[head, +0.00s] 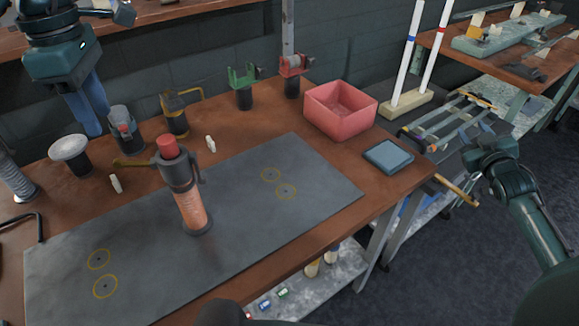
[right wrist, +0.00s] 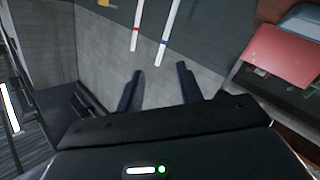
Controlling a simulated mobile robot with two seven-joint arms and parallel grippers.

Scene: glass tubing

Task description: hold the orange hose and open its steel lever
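The orange hose (head: 191,211) stands upright on the grey mat, with a dark collar and a red cap on top. A grey steel lever (head: 197,167) lies along the right side of its collar. My left gripper (head: 92,118) is at the upper left, behind and left of the hose and apart from it; its finger gap cannot be made out. My right gripper (head: 482,145) is beyond the table's right edge, far from the hose. In the right wrist view its two fingers (right wrist: 159,68) are spread with nothing between them. The hose is not in that view.
The grey mat (head: 250,225) is mostly bare, with yellow rings. Behind it stand several fittings on dark posts, including a green one (head: 243,78). A pink bin (head: 345,122) and blue pad (head: 389,156) are at the right. A brass piece (head: 131,164) lies left of the hose top.

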